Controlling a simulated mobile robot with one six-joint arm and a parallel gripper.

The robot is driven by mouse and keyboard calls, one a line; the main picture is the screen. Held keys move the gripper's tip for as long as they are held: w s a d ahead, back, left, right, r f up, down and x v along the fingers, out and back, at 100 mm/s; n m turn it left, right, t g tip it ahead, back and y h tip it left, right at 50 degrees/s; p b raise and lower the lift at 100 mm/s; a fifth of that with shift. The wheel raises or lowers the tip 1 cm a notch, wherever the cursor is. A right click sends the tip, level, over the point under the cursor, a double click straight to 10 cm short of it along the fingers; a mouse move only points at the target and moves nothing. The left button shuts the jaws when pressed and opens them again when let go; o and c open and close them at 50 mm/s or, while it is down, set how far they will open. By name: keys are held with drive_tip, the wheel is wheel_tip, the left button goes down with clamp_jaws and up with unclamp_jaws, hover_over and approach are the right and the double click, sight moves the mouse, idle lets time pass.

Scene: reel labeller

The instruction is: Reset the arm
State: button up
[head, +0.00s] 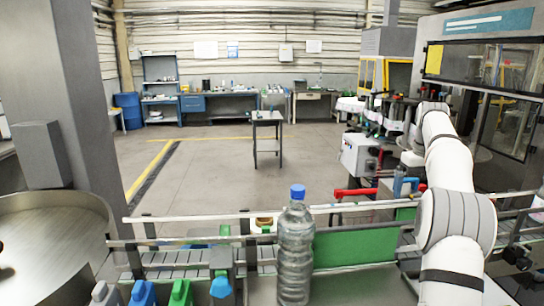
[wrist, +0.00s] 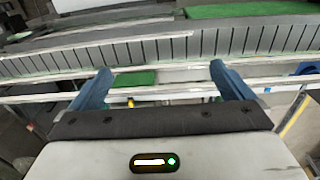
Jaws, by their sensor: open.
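My gripper (wrist: 162,82) shows in the wrist view with its two blue fingers spread wide apart. It is open, with nothing held between the fingers. Beyond the fingertips lie the rails and slatted belt of a conveyor (wrist: 130,50). In the head view my white arm rises on the right side and bends over at the top. I cannot clearly make out the gripper there.
A clear bottle (head: 295,255) with a blue cap stands upright at the conveyor (head: 180,258). Green panels (head: 355,247) line it. A large machine (head: 480,65) stands at the right. A small table (head: 266,120) stands on open floor. A round metal table (head: 50,215) is at left.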

drive_tip(key=s+a+f+t+b, duration=0.1)
drive_tip(key=s+a+b, duration=0.3)
drive_tip(key=s+a, duration=1.15)
drive_tip(key=s+a+f+b, duration=0.1)
drive_tip(key=s+a+f, duration=0.2)
drive_tip(key=s+f, duration=0.2)
drive_tip(key=s+a+f+t+b, duration=0.1)
drive_tip(key=s+a+f, duration=0.3)
drive_tip(key=s, duration=0.5)
drive_tip(key=s+a+f+m+b, duration=0.1)
drive_tip(key=s+a+f, duration=0.2)
drive_tip(key=s+f, duration=0.4)
drive_tip(key=shift+s+a+t, duration=0.15)
drive_tip(key=shift+a+t, duration=0.1)
drive_tip(key=shift+t, duration=0.15)
